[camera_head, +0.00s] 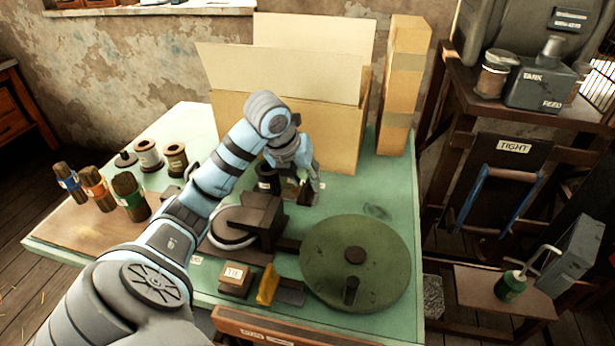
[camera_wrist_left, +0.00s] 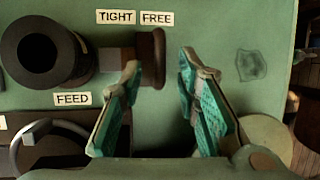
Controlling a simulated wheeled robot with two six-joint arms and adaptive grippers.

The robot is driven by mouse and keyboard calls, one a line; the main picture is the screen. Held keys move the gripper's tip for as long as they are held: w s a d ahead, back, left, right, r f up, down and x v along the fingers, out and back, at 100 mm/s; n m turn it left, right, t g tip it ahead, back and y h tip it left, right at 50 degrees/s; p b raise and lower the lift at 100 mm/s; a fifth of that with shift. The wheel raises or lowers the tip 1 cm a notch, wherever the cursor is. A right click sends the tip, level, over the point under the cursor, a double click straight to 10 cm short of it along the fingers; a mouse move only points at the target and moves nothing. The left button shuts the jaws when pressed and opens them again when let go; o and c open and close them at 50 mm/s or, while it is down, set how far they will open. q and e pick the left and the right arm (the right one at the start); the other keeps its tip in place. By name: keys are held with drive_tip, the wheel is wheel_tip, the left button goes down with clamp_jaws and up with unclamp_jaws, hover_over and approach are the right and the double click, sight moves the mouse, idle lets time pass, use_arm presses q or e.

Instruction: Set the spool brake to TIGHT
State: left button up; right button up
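The grip stands below the FREE label (camera_wrist_left: 157,18). The TIGHT label (camera_wrist_left: 116,17) is to its left, above the block. A dark round spool (camera_wrist_left: 40,50) is further left. My left gripper (camera_wrist_left: 160,66) is open, its teal-padded fingers on either side of the grip's lower end, with gaps showing. In the head view my left gripper (camera_head: 303,188) is low over the green table and partly hides the brake. My right gripper is not in view.
A FEED label (camera_wrist_left: 72,98) and a handwheel (camera_wrist_left: 45,140) lie lower left in the wrist view. Another TIGHT sign (camera_head: 514,146) hangs on the right rack.

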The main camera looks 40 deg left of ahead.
use_arm(q)
drive_tip(key=shift+s, duration=0.1)
drive_tip(key=shift+c, duration=0.4)
clamp_jaws()
drive_tip(key=shift+a, duration=0.1)
drive_tip(key=a+b, duration=0.1)
drive_tip(key=s+a+b, duration=0.1)
drive_tip(key=s+a, duration=0.1)
drive_tip(key=a, duration=0.1)
drive_tip(key=shift+f+b, duration=0.15)
drive_tip(key=shift+b, duration=0.25)
drive_tip(key=shift+r, duration=0.2)
drive_tip(key=shift+o, duration=0.4)
unclamp_jaws()
drive_tip(key=shift+s+a, duration=0.1)
drive_tip(key=shift+s, duration=0.1)
